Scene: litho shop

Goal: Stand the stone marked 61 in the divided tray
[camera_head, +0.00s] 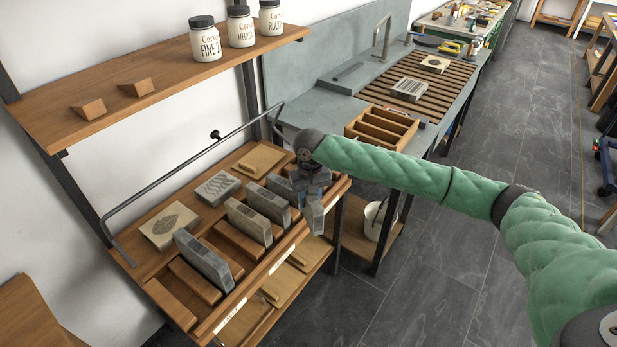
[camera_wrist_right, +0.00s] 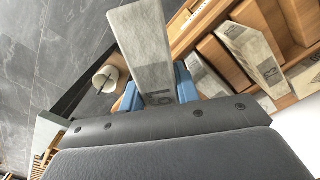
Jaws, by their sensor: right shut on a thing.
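The stone marked 61 (camera_wrist_right: 150,45) is a grey slab with dark digits near the blue fingers of my right gripper (camera_wrist_right: 158,94) in the wrist view. My right gripper (camera_head: 311,186) is shut on it at the right end of the wooden rack in the head view. The held stone (camera_head: 315,217) hangs at the rack's front edge; whether it touches the rack, I cannot tell. The divided tray (camera_head: 352,131) is an open wooden box with several compartments on the bench, beyond and right of my gripper. Its compartments look empty. My left gripper is out of view.
Several other grey stones (camera_head: 203,262) stand in the rack (camera_head: 156,268), with a metal rail (camera_head: 190,167) behind. A slatted board (camera_head: 439,87) with two stones lies behind the tray. A white bucket (camera_head: 376,221) stands under the bench. A shelf (camera_head: 165,85) with jars overhangs the rack.

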